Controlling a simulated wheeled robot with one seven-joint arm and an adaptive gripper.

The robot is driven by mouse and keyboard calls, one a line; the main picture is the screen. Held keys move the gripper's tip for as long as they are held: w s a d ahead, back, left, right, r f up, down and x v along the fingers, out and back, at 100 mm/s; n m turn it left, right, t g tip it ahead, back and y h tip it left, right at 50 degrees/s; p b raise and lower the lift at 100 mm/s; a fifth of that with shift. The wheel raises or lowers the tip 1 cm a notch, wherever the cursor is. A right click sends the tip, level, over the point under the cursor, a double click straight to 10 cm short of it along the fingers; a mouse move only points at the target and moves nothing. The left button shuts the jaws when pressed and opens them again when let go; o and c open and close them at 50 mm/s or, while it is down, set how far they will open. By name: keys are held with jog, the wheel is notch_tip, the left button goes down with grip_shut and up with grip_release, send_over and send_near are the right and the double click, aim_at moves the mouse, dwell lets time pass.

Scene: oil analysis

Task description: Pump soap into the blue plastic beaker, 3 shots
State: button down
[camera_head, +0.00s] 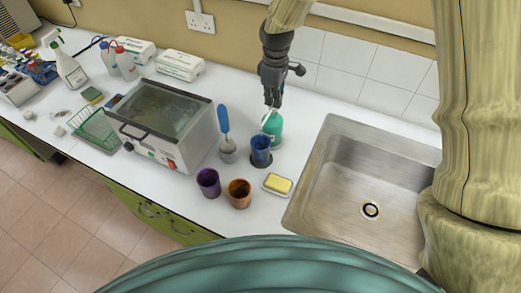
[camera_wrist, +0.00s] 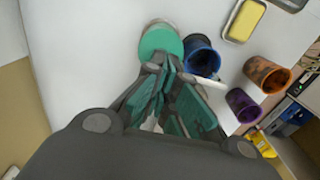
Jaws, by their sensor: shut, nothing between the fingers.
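The green soap bottle (camera_head: 273,128) stands on the white counter left of the sink. The blue plastic beaker (camera_head: 261,146) stands upright right in front of it, on a dark round spot. My gripper (camera_head: 272,98) is shut and empty, pointing down over the top of the bottle. In the wrist view, my gripper's fingertips (camera_wrist: 160,72) are close to the pump head, and the white spout (camera_wrist: 216,78) sticks out beside them toward the beaker (camera_wrist: 201,55). The bottle's green body (camera_wrist: 160,40) is partly hidden there. I cannot tell whether the fingers touch the pump.
A purple beaker (camera_head: 208,182) and an orange-brown beaker (camera_head: 239,193) stand nearer the front edge. A yellow sponge (camera_head: 278,184) lies in a dish by the sink (camera_head: 335,165). A brush with a blue handle (camera_head: 224,122) and a water bath (camera_head: 165,118) stand to the left.

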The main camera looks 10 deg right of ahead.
jog(key=shift+f, duration=0.35)
jog(key=shift+r, duration=0.15)
jog(key=shift+r+p, duration=1.35)
jog(key=shift+r, duration=0.25)
jog(key=shift+f+b, duration=0.65)
jog(key=shift+f, duration=1.1)
jog(key=shift+r, duration=0.15)
jog(key=shift+r+p, duration=1.35)
jog(key=shift+r, duration=0.25)
jog(key=shift+r, duration=0.15)
